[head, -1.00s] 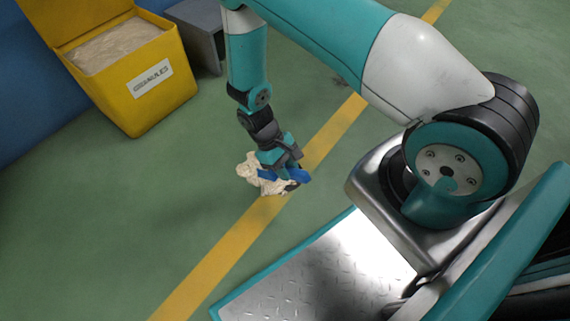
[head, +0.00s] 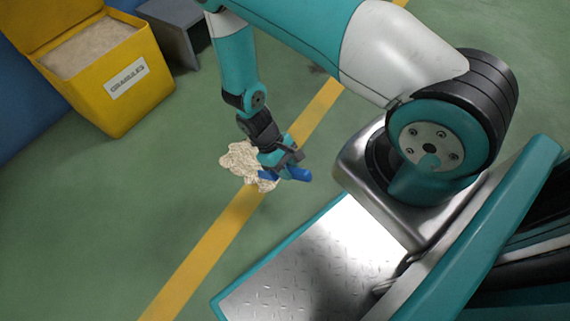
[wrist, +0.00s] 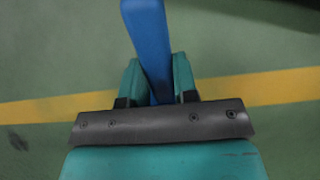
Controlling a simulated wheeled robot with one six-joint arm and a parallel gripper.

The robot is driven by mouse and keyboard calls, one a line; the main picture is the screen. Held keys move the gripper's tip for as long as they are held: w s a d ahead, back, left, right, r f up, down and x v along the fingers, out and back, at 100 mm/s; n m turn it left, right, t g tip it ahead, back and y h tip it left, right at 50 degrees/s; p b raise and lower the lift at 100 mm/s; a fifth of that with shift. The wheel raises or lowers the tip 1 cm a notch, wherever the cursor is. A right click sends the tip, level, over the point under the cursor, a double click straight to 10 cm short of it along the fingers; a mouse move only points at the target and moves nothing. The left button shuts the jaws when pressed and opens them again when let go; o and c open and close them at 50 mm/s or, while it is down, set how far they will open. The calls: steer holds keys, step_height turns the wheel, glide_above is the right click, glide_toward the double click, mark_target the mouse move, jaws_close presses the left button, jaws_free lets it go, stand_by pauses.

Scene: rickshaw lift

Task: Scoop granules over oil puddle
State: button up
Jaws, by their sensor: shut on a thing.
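My gripper (head: 279,160) is shut on the blue scoop (head: 298,174) low over the floor. In the wrist view the scoop's blue handle (wrist: 150,40) stands between my two teal fingers (wrist: 157,82); its far end is out of frame. A patch of pale granules (head: 239,158) lies on the floor beside and partly behind my gripper, reaching the yellow line. I see no oil around the patch; any oil under it is hidden. The open yellow granules bin (head: 145,95) at upper left holds more pale granules (head: 90,47).
A grey box-like stand (head: 180,40) is beside the bin. A yellow floor line (head: 215,235) runs diagonally under my gripper. A small dark spot (head: 318,70) marks the floor farther back. The green floor at left is clear.

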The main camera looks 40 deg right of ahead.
mark_target(290, 169)
steer(key=shift+s+d, duration=0.1)
steer(key=shift+s, duration=0.2)
step_height(290, 169, up, 2)
steer(key=p, duration=0.3)
steer(key=shift+r+t, duration=0.2)
steer(key=shift+t, duration=0.2)
step_height(290, 169, up, 5)
steer(key=t+y+p, duration=0.1)
steer(key=t+p, duration=0.2)
steer(key=p, duration=0.3)
steer(key=shift+f, duration=0.15)
steer(key=shift+r+t+y+p, duration=0.3)
steer(key=shift+r+t+p, duration=0.15)
steer(key=shift+p, duration=0.45)
